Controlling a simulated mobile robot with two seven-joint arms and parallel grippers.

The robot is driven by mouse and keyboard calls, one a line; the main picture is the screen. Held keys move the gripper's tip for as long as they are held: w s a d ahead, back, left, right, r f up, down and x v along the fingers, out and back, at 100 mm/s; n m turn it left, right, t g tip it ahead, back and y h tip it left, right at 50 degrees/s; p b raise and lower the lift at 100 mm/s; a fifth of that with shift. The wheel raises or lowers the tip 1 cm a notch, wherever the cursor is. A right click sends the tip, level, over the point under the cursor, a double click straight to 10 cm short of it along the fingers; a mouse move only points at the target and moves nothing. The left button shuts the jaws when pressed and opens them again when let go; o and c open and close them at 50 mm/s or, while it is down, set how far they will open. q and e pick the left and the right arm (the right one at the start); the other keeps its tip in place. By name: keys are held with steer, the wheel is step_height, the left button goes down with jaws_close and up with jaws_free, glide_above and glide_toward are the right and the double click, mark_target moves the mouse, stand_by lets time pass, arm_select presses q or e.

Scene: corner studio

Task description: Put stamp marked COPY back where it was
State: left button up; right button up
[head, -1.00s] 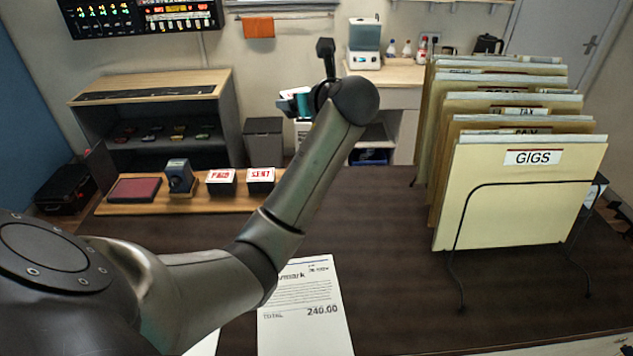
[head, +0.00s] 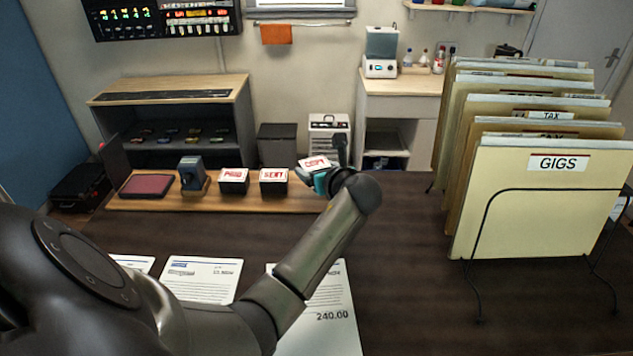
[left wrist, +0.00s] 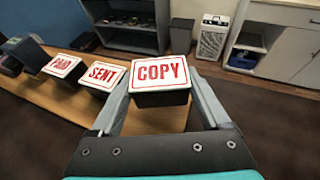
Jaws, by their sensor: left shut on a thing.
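The COPY stamp (head: 315,164) has a white top with red lettering. My left gripper (head: 320,180) is shut on it, just above the right end of the wooden board (head: 150,204). In the left wrist view the COPY stamp (left wrist: 159,74) sits between the two fingers of the gripper (left wrist: 160,100), its label facing up. The SENT stamp (head: 274,181) and PAID stamp (head: 234,181) stand on the board to its left; both also show in the left wrist view, SENT (left wrist: 103,75) and PAID (left wrist: 62,65). Whether the COPY stamp touches the board is unclear. My right gripper is out of view.
A red ink pad (head: 146,186) and a dark blue self-inking stamp (head: 193,175) are at the board's left. Papers (head: 200,279) lie on the near desk. A folder rack (head: 540,205) stands at right. The dark desk (head: 405,240) is clear between the arm and the rack.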

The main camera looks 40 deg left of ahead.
arm_select(q)
step_height(320, 180, down, 3)
steer(key=shift+f, duration=0.1)
steer(key=o, duration=1.2)
steer(key=shift+f, duration=0.1)
steer(key=shift+o, duration=0.2)
steer(key=shift+r, duration=0.2)
steer(key=p+v, duration=0.1)
steer(key=v, duration=1.1)
steer(key=shift+f, duration=0.1)
